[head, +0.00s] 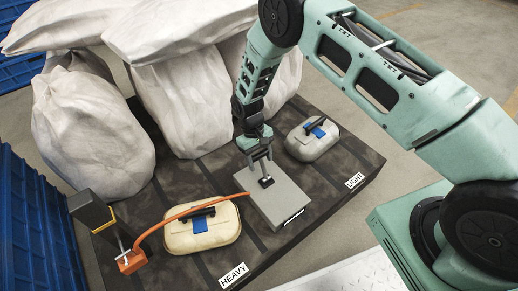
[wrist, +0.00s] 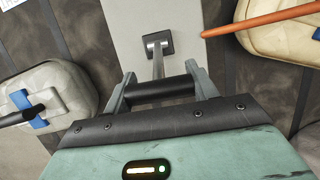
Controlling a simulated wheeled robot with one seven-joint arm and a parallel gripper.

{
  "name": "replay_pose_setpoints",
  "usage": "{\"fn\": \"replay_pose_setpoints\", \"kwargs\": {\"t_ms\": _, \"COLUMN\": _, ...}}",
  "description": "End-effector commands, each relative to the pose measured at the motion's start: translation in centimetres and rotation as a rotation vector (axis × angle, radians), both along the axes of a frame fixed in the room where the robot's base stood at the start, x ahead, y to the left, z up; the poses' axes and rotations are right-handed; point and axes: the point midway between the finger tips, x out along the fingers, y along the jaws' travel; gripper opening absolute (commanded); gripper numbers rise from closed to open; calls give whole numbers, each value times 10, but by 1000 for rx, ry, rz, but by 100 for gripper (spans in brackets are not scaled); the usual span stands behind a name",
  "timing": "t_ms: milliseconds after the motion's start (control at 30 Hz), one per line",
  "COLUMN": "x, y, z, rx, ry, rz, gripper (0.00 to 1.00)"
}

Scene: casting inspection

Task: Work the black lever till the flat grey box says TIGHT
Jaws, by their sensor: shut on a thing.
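The flat grey box (head: 285,203) lies on the dark platform between two rounded cases. A small dark and white strip shows on its front side, too small to read. It also shows in the wrist view (wrist: 112,22). The black lever (wrist: 160,88) shows there as a dark bar on a grey stem rising from a black square mount on the box. My gripper (wrist: 162,90) is shut on that bar, with one finger at each end. In the head view my gripper (head: 260,155) points down over the box, and its fingers partly hide the lever.
A cream case (head: 190,243) stands left of the box near the HEAVY label (head: 234,275). A pale grey case (head: 313,149) stands right, near the LIGHT label (head: 355,180). White sacks (head: 90,128) crowd the back left.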

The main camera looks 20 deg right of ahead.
Motion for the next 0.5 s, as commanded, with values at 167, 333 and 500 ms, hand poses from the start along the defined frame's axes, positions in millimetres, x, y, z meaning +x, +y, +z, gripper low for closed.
{"fn": "replay_pose_setpoints", "kwargs": {"t_ms": 167, "x": 4, "y": 1, "z": -4, "rx": 3, "ry": -10, "rz": 0, "gripper": 17}}
{"fn": "replay_pose_setpoints", "kwargs": {"t_ms": 333, "x": 5, "y": 2, "z": -6, "rx": 4, "ry": -11, "rz": 0, "gripper": 17}}
{"fn": "replay_pose_setpoints", "kwargs": {"t_ms": 500, "x": 5, "y": 2, "z": -6, "rx": 4, "ry": -12, "rz": 0, "gripper": 17}}
